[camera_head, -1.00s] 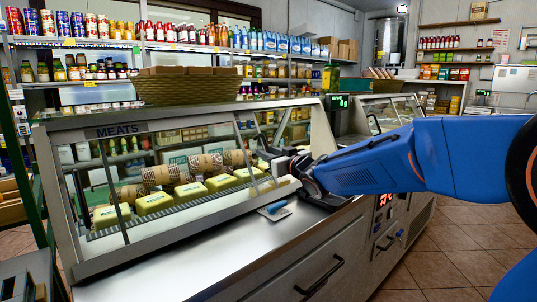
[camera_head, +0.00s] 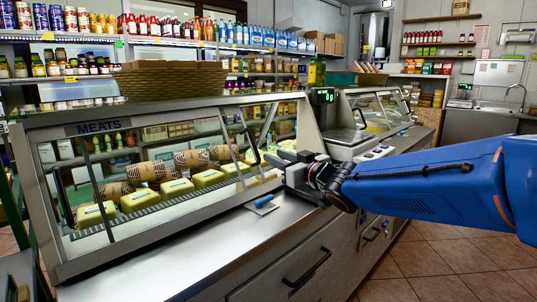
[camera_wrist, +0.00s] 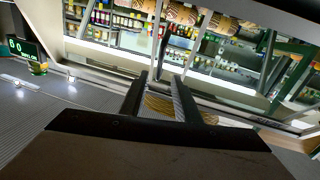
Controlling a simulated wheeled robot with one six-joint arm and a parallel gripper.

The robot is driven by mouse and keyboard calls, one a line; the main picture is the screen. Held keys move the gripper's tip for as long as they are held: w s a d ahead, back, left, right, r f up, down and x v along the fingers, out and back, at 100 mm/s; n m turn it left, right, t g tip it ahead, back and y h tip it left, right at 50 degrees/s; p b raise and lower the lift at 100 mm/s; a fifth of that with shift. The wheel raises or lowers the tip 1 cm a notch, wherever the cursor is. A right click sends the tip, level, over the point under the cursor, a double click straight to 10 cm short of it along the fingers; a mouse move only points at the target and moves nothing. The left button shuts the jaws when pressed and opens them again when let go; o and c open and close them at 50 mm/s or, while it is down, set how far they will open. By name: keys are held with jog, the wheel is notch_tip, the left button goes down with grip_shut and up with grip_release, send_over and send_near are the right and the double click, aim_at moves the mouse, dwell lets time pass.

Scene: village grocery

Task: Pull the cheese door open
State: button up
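A slanted glass front with dark frame posts covers the display case marked MEATS (camera_head: 97,128). Wrapped yellow blocks (camera_head: 171,187) and brown patterned rolls (camera_head: 146,171) lie behind the glass; no cheese label is readable. A black door handle (camera_head: 251,148) is at the right part of the glass, and another black handle (camera_head: 62,188) is at the left end. My gripper (camera_head: 272,157) is just right of the right handle. In the wrist view my gripper (camera_wrist: 160,78) has its fingers apart, with a dark bar (camera_wrist: 163,45) beyond the tips. I cannot tell whether they touch it.
A steel counter ledge (camera_head: 180,255) runs below the glass, with a small blue-handled tool (camera_head: 262,204) on it. A wide basket (camera_head: 170,83) and a green-lit scale display (camera_head: 322,97) stand on top. A second glass case (camera_head: 378,108) is beyond. Tiled floor (camera_head: 425,270) is open at the right.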

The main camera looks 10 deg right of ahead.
jog(key=shift+v, duration=2.35)
jog(key=shift+d, duration=0.1)
jog(key=s+d+f+m+g+h, duration=0.4)
jog(key=s+d+f+m+h, duration=0.2)
jog(key=s+d+f+h, duration=0.55)
jog(key=s+f+g+y, duration=0.2)
jog(key=s+f, duration=0.4)
jog(key=s, duration=0.3)
jog(key=s+f+g+y, duration=0.1)
jog(key=s+f+g, duration=0.4)
jog(key=s, duration=0.5)
jog(key=shift+s+f+y, duration=0.3)
jog(key=shift+f+y, duration=0.05)
jog(key=shift+f, duration=0.2)
jog(key=shift+d, duration=0.25)
